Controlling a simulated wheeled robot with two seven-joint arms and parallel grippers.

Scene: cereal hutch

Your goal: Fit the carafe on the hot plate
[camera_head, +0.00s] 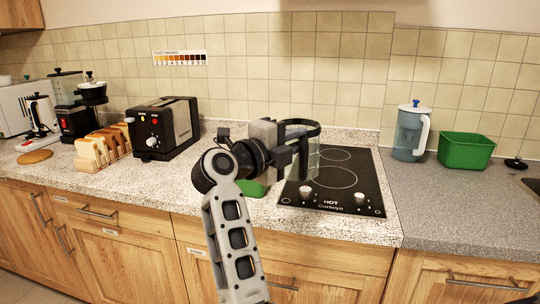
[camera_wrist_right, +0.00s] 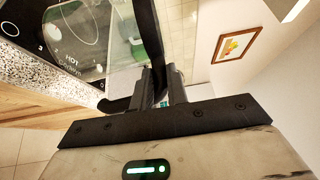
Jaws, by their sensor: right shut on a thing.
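The carafe (camera_head: 310,158) is clear glass with a black rim and dark handle. My right gripper (camera_head: 287,147) is shut on it at the handle side and holds it over the left part of the black glass cooktop (camera_head: 352,196), which is marked HOT and has ring outlines. The carafe looks upright and its base seems above the surface, but the exact gap is hard to tell. In the wrist view the gripper's fingers (camera_wrist_right: 162,86) are close together by the dark handle (camera_wrist_right: 148,30). A black coffee maker (camera_head: 72,121) stands at the far left. My left gripper is not in view.
A black toaster (camera_head: 165,128) and a rack of toast (camera_head: 102,147) stand left of my arm. A green item (camera_head: 252,188) lies partly hidden behind it. A water pitcher (camera_head: 409,134) and a green bin (camera_head: 466,150) stand right of the cooktop. The right front counter is clear.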

